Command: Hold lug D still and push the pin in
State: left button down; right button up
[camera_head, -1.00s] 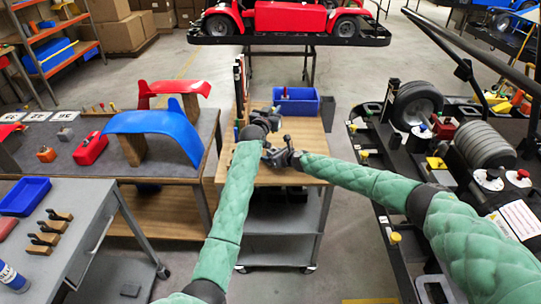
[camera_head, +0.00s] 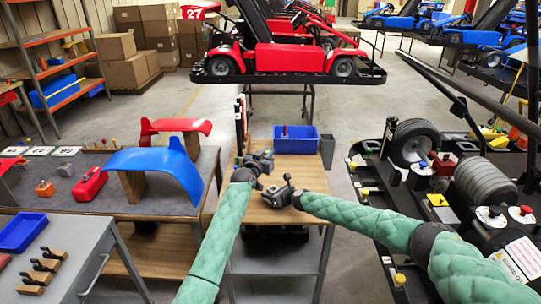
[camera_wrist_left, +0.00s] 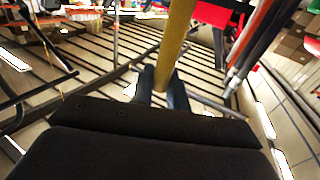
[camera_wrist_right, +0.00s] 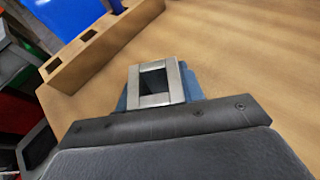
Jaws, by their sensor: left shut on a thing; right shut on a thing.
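In the head view my left gripper (camera_head: 267,156) is above the wooden bench top, left of and behind my right gripper (camera_head: 288,182). In the left wrist view its blue fingers (camera_wrist_left: 164,88) are shut on a slim yellow bar (camera_wrist_left: 177,40); I cannot tell if this is the pin. In the right wrist view the blue fingers (camera_wrist_right: 155,90) are shut on a grey square piece with a dark square opening (camera_wrist_right: 153,99), which may be lug D; no letter shows. I cannot tell whether the bar and the square piece touch.
The wooden bench (camera_head: 305,175) carries a blue bin (camera_head: 297,141) at its back. A slotted wooden block (camera_wrist_right: 104,47) lies beyond the right fingers. A table with a blue fender (camera_head: 155,163) is to the left, and a kart with dark tyres (camera_head: 415,143) is to the right.

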pick_arm(q)
jog(key=d+f+m+g+h, duration=0.1)
jog(key=s+d+f+m+h, duration=0.1)
jog(key=f+h, duration=0.1)
jog(key=shift+d+f+g, duration=0.2)
jog(key=shift+f+g, duration=0.05)
jog(key=shift+g, duration=0.15)
dwell(0.5)
notch_tip(320, 180, down, 7)
jog(key=shift+f, duration=0.15)
dwell(1.5)
jog(key=shift+f, duration=0.1)
jog(key=c, duration=1.3)
grip_release()
